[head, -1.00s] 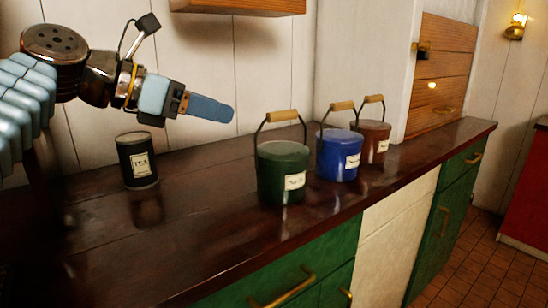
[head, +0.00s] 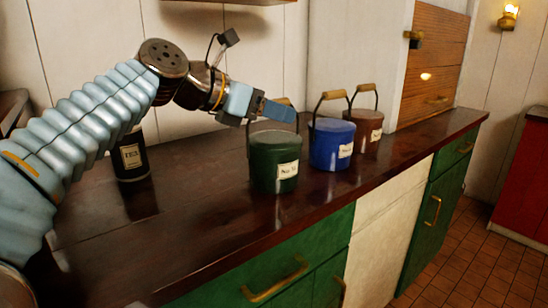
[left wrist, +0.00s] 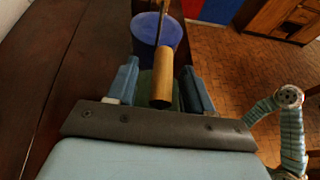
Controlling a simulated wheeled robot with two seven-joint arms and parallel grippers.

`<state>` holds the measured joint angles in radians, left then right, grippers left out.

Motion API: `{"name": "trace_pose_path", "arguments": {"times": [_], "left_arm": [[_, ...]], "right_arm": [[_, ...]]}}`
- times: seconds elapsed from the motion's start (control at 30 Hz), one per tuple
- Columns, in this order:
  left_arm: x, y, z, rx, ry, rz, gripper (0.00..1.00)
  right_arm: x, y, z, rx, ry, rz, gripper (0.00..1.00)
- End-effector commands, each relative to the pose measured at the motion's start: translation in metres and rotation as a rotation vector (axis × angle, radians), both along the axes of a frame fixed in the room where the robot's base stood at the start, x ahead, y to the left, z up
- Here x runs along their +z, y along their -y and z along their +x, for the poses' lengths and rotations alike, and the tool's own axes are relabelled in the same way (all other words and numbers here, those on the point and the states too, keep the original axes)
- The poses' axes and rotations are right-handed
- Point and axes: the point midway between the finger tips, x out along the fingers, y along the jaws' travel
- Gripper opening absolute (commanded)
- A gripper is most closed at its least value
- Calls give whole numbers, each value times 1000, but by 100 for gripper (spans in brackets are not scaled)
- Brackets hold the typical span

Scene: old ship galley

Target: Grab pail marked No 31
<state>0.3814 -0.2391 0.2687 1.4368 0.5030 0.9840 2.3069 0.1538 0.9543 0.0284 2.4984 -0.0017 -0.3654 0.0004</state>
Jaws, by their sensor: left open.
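Three lidded pails with wooden-grip handles stand in a row on the dark counter: a green one (head: 268,172), a blue one (head: 328,145) and a brown one (head: 367,125). Each has a pale label; the numbers are too small to read surely. My left gripper (head: 280,110) is open just above the green pail, at its raised handle, and partly hides that handle in the head view. In the left wrist view the wooden grip (left wrist: 161,88) lies between the open fingers (left wrist: 160,68), with the green pail below and the blue pail (left wrist: 153,28) beyond. My right gripper is not seen.
A black tea tin (head: 131,158) stands on the counter (head: 215,220) behind my left arm. The counter's front edge runs above green cupboards (head: 285,275) with brass handles. A red cabinet (head: 525,185) stands far right.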

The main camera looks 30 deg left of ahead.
Motion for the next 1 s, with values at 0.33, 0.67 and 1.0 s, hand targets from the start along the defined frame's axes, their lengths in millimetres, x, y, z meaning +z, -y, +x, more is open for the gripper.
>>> {"name": "trace_pose_path", "arguments": {"times": [0.33, 0.67, 1.0], "left_arm": [[0, 0, 0, 0, 1, 0, 28], [0, 0, 0, 0, 1, 0, 0], [0, 0, 0, 0, 1, 0, 0]], "right_arm": [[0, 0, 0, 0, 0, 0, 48], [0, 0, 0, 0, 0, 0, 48], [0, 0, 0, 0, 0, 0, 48]]}}
